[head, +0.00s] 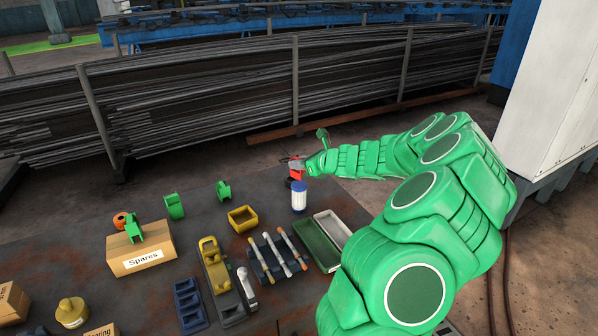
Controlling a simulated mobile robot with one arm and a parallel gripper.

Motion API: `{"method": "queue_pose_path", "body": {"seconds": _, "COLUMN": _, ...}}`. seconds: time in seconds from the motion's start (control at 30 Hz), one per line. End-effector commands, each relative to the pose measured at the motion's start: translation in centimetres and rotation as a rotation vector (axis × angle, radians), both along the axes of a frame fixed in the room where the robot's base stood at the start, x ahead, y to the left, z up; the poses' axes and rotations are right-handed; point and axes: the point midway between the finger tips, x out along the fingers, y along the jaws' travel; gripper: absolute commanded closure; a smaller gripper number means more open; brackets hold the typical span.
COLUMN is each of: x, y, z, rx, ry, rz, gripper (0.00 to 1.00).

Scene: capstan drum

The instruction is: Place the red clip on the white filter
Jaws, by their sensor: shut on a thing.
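My gripper (298,160) is at the end of my green arm, over the far right part of the table. It is shut on the red clip (296,172), which shows as a small red shape at its tip. The white filter (299,201) is an upright white cylinder with a blue top, just below the clip in the head view. I cannot tell whether the clip touches the filter or is above or behind it. The fingers are small and partly hidden.
A green tray (311,248) and a white tray (338,235) lie near my arm. A rack with several sticks (264,266) and a yellow bin (243,227) stand left of them. Green clips (174,206) and a Spares box (158,243) are further left.

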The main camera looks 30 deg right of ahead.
Motion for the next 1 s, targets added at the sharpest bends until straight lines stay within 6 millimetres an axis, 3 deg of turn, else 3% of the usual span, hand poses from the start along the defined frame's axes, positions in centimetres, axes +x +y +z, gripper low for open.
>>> {"method": "queue_pose_path", "body": {"seconds": 0.3, "x": 0.3, "y": -0.1, "z": -3.3, "rx": 0.000, "ry": 0.000, "rz": 0.001, "gripper": 1.00}}
{"method": "queue_pose_path", "body": {"seconds": 0.7, "x": 0.3, "y": -0.1, "z": -3.7, "rx": 0.000, "ry": 0.000, "rz": 0.000, "gripper": 1.00}}
{"method": "queue_pose_path", "body": {"seconds": 0.73, "x": 0.3, "y": -0.1, "z": -3.6, "rx": 0.000, "ry": 0.000, "rz": 0.000, "gripper": 0.75}}
{"method": "queue_pose_path", "body": {"seconds": 0.8, "x": 0.3, "y": -0.1, "z": -3.6, "rx": 0.000, "ry": 0.000, "rz": 0.000, "gripper": 0.64}}
{"method": "queue_pose_path", "body": {"seconds": 0.87, "x": 0.3, "y": -0.1, "z": -3.6, "rx": 0.000, "ry": 0.000, "rz": 0.000, "gripper": 0.55}}
{"method": "queue_pose_path", "body": {"seconds": 1.0, "x": 0.3, "y": -0.1, "z": -3.6, "rx": 0.000, "ry": 0.000, "rz": 0.000, "gripper": 0.54}}
